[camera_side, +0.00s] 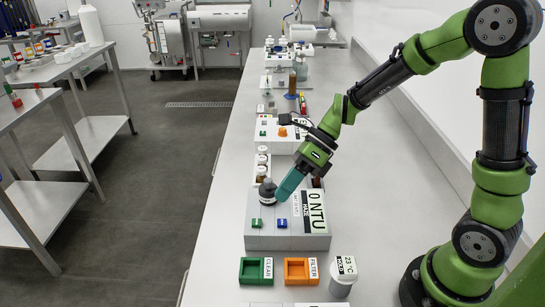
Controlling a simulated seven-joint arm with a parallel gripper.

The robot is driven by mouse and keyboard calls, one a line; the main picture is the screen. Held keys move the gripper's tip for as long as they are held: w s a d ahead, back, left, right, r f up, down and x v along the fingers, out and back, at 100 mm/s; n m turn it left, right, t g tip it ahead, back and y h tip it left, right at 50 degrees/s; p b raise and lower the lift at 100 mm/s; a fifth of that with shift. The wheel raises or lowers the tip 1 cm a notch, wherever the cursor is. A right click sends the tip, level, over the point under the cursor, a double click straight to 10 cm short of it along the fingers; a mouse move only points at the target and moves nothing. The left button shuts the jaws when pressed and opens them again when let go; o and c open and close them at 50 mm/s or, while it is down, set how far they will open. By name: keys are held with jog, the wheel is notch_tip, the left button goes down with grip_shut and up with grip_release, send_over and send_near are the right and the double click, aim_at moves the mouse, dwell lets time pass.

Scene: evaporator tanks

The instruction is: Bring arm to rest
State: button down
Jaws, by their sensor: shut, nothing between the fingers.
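My gripper (290,184) has teal fingers and is shut with nothing in it. It points down and to the left over the grey instrument (262,240) labelled "0 NTU HAZE". The fingertips are close to a round dark cap (267,190) on this instrument; I cannot tell whether they touch it. My green and black arm reaches in from its base at the lower right of the bench.
A green tray (256,281), an orange tray (300,283) and a white-lidded cup (343,268) marked 23 °C stand in front of the instrument. A white box with an orange knob (282,132) and several bottles stand behind. Bare bench (365,180) lies to the right.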

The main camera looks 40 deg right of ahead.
dwell(0.4)
jog(key=shift+s+d+f+n, duration=0.15)
jog(key=shift+f+n, duration=0.1)
jog(key=shift+n, duration=0.55)
jog(key=s+n, duration=0.1)
jog(key=n, duration=0.1)
jog(key=s+d+n+h, duration=0.1)
jog(key=n, duration=0.1)
jog(key=shift+d+f+n, duration=0.1)
jog(key=shift+d+n, duration=0.05)
jog(key=shift+n, duration=0.15)
jog(key=s+d+r+n+t+h, duration=0.2)
jog(key=r+n, duration=0.4)
jog(key=n, duration=0.3)
jog(key=s+d+r+n+t+h, duration=0.3)
jog(key=s+r+n, duration=0.3)
jog(key=n, duration=0.3)
jog(key=shift+s+d+n+t+h, duration=0.3)
jog(key=shift+t+h, duration=0.1)
jog(key=shift+h, duration=0.1)
